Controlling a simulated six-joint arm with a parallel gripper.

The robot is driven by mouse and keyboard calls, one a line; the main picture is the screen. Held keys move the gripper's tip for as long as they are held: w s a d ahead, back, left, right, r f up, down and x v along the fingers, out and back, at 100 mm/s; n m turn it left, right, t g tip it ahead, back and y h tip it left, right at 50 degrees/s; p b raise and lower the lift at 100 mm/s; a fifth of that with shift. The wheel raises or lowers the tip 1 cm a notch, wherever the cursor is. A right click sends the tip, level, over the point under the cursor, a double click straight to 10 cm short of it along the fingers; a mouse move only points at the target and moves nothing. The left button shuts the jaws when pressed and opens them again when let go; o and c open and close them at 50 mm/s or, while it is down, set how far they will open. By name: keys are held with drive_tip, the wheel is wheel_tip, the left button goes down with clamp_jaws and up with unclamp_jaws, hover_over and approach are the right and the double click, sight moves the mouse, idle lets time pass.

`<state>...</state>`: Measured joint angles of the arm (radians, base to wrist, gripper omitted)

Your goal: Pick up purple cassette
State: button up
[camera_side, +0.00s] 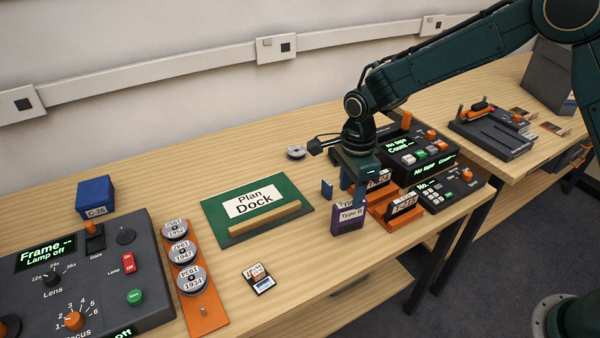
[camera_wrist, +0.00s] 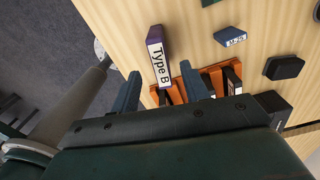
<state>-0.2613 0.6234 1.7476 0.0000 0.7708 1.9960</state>
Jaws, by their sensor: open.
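The purple cassette (camera_side: 348,219) stands upright on the wooden table in the side view, with white "Type B" labels on it. In the wrist view the purple cassette (camera_wrist: 159,53) shows from above, its top label reading "Type B", lined up between my fingertips and a little beyond them. My gripper (camera_side: 354,188) points down just above and behind the cassette in the side view. In the wrist view my gripper (camera_wrist: 160,82) has its two blue fingers apart with nothing held. I cannot tell the exact gap between fingertips and cassette.
An orange rack (camera_side: 377,213) with labelled cassettes stands close right of the purple cassette. A small blue block (camera_side: 327,188) is close left. Dark control boxes (camera_side: 418,160) stand behind the rack. The green Plan Dock board (camera_side: 220,228) lies left. The front table edge is near.

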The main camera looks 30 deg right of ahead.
sight(351, 202)
drive_tip(key=shift+f, duration=0.55)
drive_tip(key=shift+f, duration=0.1)
drive_tip(key=shift+d+f, duration=0.15)
drive_tip(key=shift+f, duration=2.35)
drive_tip(key=shift+c, duration=0.4)
clamp_jaws()
